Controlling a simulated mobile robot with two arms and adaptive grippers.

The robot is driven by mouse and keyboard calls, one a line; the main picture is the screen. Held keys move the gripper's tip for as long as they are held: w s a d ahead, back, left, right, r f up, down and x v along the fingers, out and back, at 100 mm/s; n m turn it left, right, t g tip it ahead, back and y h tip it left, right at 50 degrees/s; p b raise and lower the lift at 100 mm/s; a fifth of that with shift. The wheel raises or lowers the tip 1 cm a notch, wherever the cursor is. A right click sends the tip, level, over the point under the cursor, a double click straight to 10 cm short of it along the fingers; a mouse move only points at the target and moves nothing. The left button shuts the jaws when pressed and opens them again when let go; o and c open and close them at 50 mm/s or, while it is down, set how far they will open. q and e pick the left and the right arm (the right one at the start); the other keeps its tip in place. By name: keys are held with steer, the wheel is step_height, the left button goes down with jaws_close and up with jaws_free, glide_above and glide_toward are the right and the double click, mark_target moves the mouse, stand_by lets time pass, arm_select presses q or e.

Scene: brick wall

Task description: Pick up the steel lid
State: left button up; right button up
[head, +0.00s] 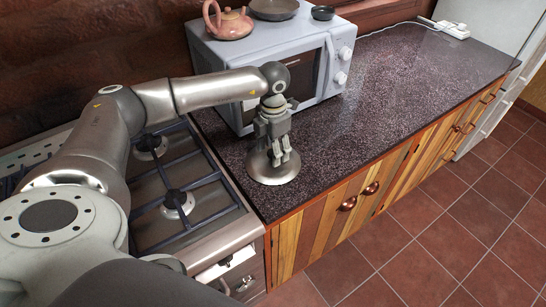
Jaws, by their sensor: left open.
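The steel lid (273,178) is a round, shiny grey disc lying flat on the dark speckled counter, close to the stove's right edge. My left gripper (283,160) reaches down over the lid from above, with its fingers pointing at the lid's middle. Its fingers are open. The gripper hides the lid's centre and any knob there, so I cannot tell whether the fingers touch it. My right gripper does not show.
A white microwave (336,65) stands just behind the lid, with a clay teapot (230,24), a dark pan (274,8) and a small dark bowl (323,12) on top. A gas stove (213,193) adjoins on the left.

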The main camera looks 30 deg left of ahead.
arm_select(q)
steer(key=shift+f, duration=0.85)
steer(key=shift+c, duration=0.5)
steer(key=c, duration=0.5)
jaws_close()
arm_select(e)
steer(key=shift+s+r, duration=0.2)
arm_select(q)
steer(key=shift+w, duration=0.1)
